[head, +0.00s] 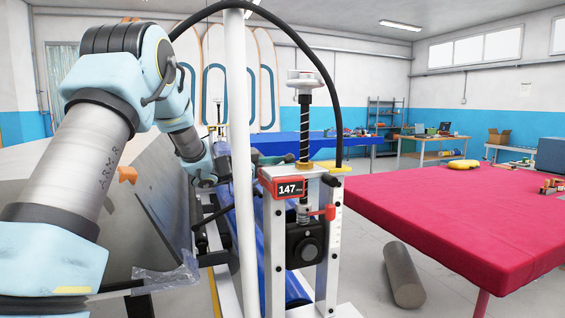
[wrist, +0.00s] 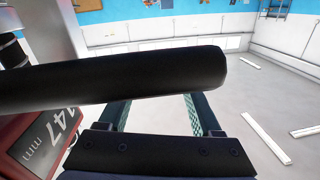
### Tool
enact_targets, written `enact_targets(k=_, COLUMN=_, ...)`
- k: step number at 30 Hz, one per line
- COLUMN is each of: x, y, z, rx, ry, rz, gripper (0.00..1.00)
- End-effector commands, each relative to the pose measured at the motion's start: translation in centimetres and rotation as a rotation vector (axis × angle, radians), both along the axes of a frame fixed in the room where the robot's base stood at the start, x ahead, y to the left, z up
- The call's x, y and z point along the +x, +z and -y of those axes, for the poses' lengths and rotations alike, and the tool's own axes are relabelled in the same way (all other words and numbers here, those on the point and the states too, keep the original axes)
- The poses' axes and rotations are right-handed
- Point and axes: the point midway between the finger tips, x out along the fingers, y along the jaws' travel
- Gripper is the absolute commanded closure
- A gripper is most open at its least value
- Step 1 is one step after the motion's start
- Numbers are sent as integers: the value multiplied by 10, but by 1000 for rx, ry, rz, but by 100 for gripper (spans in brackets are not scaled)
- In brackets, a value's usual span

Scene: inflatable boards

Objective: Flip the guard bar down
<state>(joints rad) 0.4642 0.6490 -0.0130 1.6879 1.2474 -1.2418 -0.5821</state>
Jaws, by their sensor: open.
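A thick black round bar (wrist: 130,80) crosses the wrist view from the left edge to a blunt end right of centre. It looks like the guard bar, but I cannot match it surely to one part in the head view. My gripper (wrist: 160,112) is open, with its two teal fingers apart. The bar passes on the camera side of the fingers and hides their tips. I cannot tell whether they touch. In the head view my gripper (head: 265,160) is partly hidden by a white post, just above the red display reading 147 (head: 288,188).
A white upright post (head: 238,130) stands close to my arm. A machine frame (head: 329,240) carries a threaded screw (head: 304,125). A black curved tube (head: 318,62) arches above. A red-covered table (head: 450,215) stands at the right, and a grey roll (head: 403,275) lies on the floor.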

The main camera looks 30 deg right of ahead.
Motion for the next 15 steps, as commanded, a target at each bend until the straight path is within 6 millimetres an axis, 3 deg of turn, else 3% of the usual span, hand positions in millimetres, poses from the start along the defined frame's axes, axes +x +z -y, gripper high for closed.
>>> enact_targets(k=4, x=0, y=0, z=0, rx=0, ry=0, rz=0, gripper=37)
enact_targets(k=15, x=0, y=0, z=0, rx=0, ry=0, rz=0, gripper=78)
